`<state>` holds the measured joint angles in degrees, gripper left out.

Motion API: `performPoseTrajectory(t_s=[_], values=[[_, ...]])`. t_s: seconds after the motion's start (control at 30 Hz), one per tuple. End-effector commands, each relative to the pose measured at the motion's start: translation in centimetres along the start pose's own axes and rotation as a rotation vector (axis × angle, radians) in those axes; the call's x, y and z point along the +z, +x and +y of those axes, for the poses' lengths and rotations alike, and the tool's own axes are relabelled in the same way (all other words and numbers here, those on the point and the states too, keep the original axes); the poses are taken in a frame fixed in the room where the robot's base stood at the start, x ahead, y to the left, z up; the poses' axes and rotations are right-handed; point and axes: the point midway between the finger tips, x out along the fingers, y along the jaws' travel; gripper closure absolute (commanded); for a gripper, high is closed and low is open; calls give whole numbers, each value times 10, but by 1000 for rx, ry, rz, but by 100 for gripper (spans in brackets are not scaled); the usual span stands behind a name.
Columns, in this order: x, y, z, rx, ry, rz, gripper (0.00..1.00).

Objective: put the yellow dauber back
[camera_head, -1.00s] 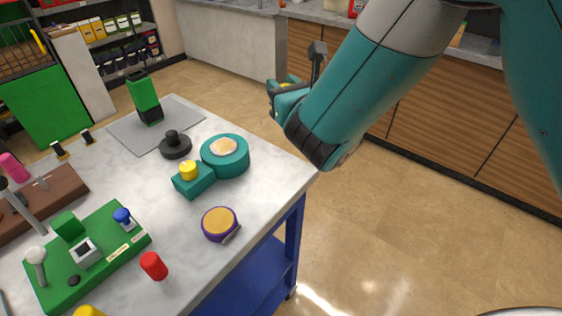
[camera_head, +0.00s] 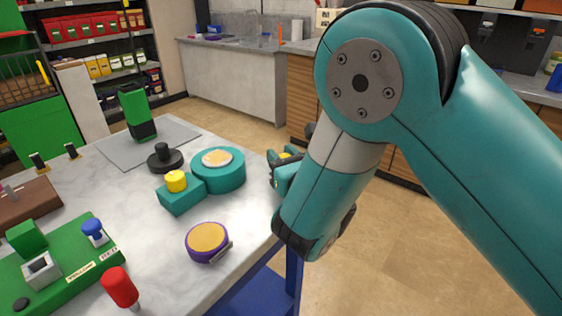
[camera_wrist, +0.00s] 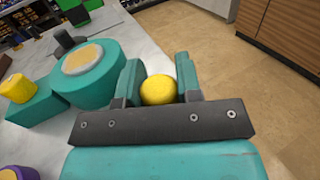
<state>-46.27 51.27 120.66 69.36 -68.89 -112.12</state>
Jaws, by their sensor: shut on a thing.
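My gripper (camera_wrist: 160,90) is shut on the yellow dauber (camera_wrist: 158,90); only its round yellow end shows between the jaws in the wrist view. In the head view my gripper (camera_head: 283,168) is beside the table's right edge, right of the teal round part, with a bit of yellow in it. The green stand (camera_head: 75,268) at the lower left carries labels that seem to read YELLOW and RED. A blue-topped dauber (camera_head: 94,232) is upright on it.
The teal round part (camera_head: 232,180) with a tan disc and a yellow-knobbed teal block (camera_head: 182,198) are left of my gripper. A purple-rimmed tape measure (camera_head: 207,243), a black knob (camera_head: 165,158) and a green-black block (camera_head: 137,112) are on the table. Bare marble lies between stand and block.

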Motion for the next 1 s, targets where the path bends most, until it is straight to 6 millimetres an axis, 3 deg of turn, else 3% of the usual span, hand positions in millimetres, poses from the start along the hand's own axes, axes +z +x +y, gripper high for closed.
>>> performPoseTrajectory(t_s=[0.23, 0.27, 0.37, 0.73, 1.0], values=[[-4, 0, 0, 0, 0, 1, 95], [-3, 0, 0, 0, 1, 1, 63], [-3, 0, 0, -1, 1, 1, 42], [1, -1, 0, 0, 0, 1, 42], [-8, -31, 0, 1, 0, 0, 42]])
